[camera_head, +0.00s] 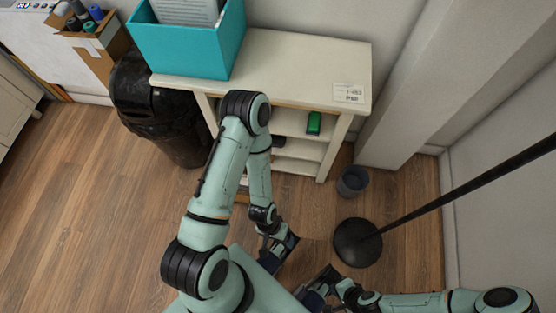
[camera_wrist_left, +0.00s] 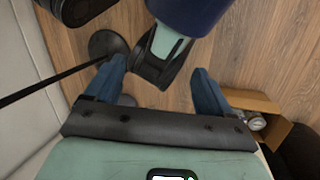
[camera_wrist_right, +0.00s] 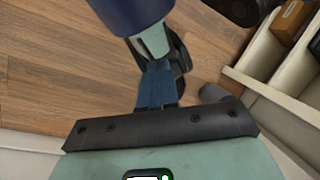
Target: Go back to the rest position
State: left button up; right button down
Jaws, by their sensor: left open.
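My left gripper (camera_head: 287,247) hangs low over the wooden floor in front of the white shelf unit. In the left wrist view its two blue fingers (camera_wrist_left: 158,82) stand wide apart with nothing between them. My right gripper (camera_head: 322,284) is just below and to the right of the left one in the head view. In the right wrist view its blue fingers (camera_wrist_right: 157,84) lie side by side, closed, with nothing seen between them. No insole shows in any view.
A white shelf unit (camera_head: 300,64) carries a teal box (camera_head: 190,50); a green item (camera_head: 314,123) is inside. A black bin (camera_head: 165,122) stands left. A grey bucket (camera_head: 352,181) and a black round stand base (camera_head: 357,243) with a slanting pole are right. Floor at left is clear.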

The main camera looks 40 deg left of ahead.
notch_tip(320, 180, up, 12)
jog(key=w+p, duration=0.1)
jog(key=p, duration=1.2)
jog(key=shift+r+g, duration=0.25)
jog(key=shift+g, duration=0.05)
